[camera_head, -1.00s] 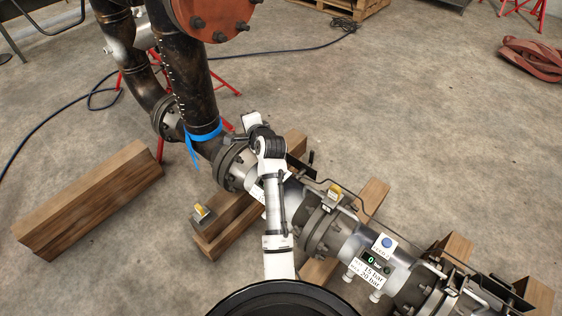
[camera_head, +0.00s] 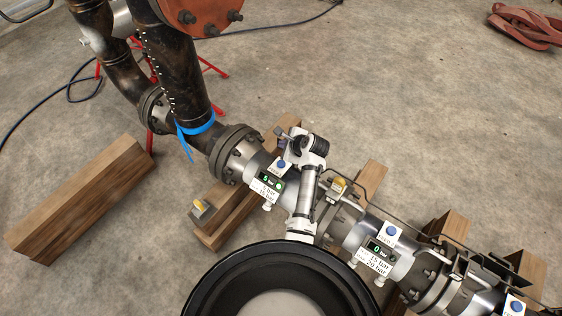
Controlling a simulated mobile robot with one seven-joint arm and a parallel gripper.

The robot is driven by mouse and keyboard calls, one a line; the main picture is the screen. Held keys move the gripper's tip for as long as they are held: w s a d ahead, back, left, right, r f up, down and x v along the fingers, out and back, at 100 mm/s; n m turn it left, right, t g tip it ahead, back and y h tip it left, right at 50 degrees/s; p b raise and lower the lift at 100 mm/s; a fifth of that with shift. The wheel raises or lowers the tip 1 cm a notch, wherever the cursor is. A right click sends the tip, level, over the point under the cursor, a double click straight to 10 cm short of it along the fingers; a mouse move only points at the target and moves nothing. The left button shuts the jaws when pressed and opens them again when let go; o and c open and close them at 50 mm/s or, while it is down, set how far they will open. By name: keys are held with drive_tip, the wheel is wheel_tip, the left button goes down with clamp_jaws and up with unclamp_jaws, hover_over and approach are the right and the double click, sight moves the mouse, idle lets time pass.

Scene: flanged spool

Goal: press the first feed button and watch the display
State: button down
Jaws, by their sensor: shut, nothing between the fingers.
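The leftmost feed unit sits on the grey pipe: a blue button (camera_head: 281,164) on a white plate, with a dark display (camera_head: 268,179) below it. The display shows a green digit, perhaps 5 or 6, and a green spot; the digit is too small to be sure. A white label with bar values hangs beneath. My gripper (camera_head: 281,132) is at the end of my white arm, above and behind this button in the picture, apart from it. It is small and partly hidden by my wrist, and looks shut and empty.
A second unit has a blue button (camera_head: 391,230) and a display (camera_head: 378,248) showing a green 0. A third blue button (camera_head: 516,307) is at the lower right edge. Yellow-topped blocks, a thin bent line and timber supports (camera_head: 108,200) are around the pipe.

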drive_tip(key=b, duration=0.8)
hover_over(283, 165)
wheel_tip(283, 165, down, 7)
drive_tip(key=shift+r, duration=0.1)
drive_tip(key=shift+f, duration=0.95)
drive_tip(key=shift+f, duration=0.1)
idle(0.8)
drive_tip(key=shift+f, duration=0.35)
drive_tip(key=shift+f, duration=0.5)
idle(0.8)
drive_tip(key=shift+r+p, duration=0.9)
drive_tip(key=shift+r, duration=0.05)
